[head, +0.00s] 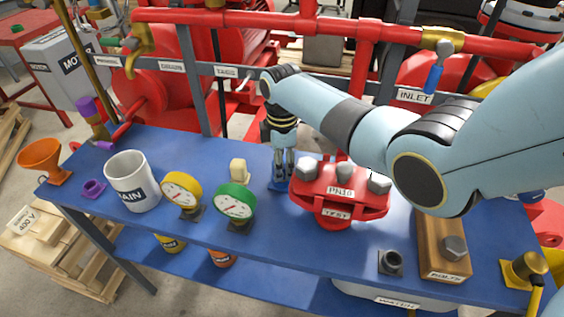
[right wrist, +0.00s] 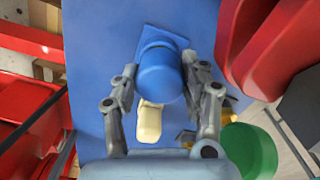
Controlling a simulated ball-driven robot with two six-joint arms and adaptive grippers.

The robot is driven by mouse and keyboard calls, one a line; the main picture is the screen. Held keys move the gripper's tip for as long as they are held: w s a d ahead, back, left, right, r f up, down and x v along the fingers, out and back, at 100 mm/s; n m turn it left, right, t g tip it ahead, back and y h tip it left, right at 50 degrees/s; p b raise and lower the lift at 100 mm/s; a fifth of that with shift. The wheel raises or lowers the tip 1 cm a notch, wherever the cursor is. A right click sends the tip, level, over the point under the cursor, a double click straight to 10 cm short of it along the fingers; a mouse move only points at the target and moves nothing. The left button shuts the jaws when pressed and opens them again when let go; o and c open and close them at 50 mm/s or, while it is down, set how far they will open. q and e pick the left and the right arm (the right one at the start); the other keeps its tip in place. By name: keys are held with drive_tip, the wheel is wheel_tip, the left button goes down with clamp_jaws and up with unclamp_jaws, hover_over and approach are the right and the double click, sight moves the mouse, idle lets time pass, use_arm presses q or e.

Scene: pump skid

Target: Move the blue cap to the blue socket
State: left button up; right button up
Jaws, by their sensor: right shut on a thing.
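My right gripper (head: 284,168) points down over the table behind the green gauge and the red flange. It is shut on the blue cap (right wrist: 160,80), a rounded blue cylinder between its fingers in the right wrist view. In the head view the fingers mostly hide the cap. The blue socket's square base (head: 276,186) lies on the table under the gripper; it also shows behind the cap in the right wrist view (right wrist: 178,40). The cap overlaps the base there; I cannot tell whether it is seated. My left gripper is out of view.
Close by stand a cream block (head: 238,170), a green gauge (head: 234,202) and a red flange (head: 338,207) with bolts. A yellow gauge (head: 181,190), a white mug (head: 132,180) and an orange funnel (head: 42,158) stand left. A wooden bolt block (head: 431,240) is right.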

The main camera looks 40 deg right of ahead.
drive_tip(key=shift+f+b, duration=0.35)
drive_tip(key=shift+f, duration=0.2)
drive_tip(key=o, duration=1.4)
wheel_tip(320, 180, up, 12)
